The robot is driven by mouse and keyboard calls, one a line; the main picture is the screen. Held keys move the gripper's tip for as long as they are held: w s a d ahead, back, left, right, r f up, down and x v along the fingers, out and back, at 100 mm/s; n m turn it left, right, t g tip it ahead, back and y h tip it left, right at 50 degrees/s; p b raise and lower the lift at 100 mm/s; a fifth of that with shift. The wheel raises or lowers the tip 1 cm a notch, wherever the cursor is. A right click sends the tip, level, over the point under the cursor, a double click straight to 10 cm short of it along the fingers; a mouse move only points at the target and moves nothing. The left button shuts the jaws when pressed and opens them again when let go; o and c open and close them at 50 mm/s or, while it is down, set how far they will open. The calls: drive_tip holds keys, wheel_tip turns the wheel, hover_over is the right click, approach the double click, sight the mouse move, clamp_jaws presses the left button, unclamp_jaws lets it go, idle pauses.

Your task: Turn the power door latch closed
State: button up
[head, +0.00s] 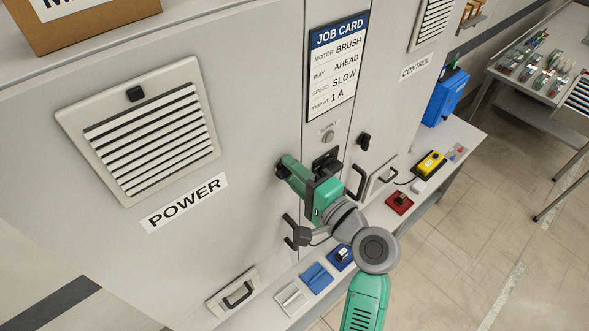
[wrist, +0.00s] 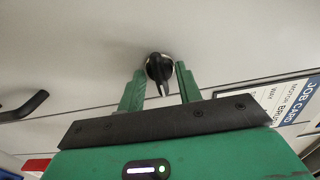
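The power door latch is a small black turn knob on the grey POWER door (head: 235,215). In the wrist view the latch (wrist: 159,68) sits between my gripper's two green fingers (wrist: 160,78), its handle pointing roughly down in the picture, towards the gripper body. The fingers are open on either side of it, with narrow gaps. In the head view my gripper (head: 287,170) is up against the right part of the door, and only a dark bit of the latch (head: 280,172) shows beside the fingertips.
The CONTROL door latch (head: 364,142) is a similar black knob to the right. Black pull handles (head: 357,183) stand out near my wrist. A job card (head: 335,70) is on the panel between the doors. A ledge below holds blue, red and yellow devices (head: 430,164).

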drive_tip(key=shift+w, duration=0.1)
drive_tip(key=shift+c, duration=0.2)
clamp_jaws()
drive_tip(key=shift+f+b, duration=0.1)
drive_tip(key=shift+b, duration=0.35)
drive_tip(key=shift+n+b, duration=8.8)
drive_tip(key=shift+b, duration=1.9)
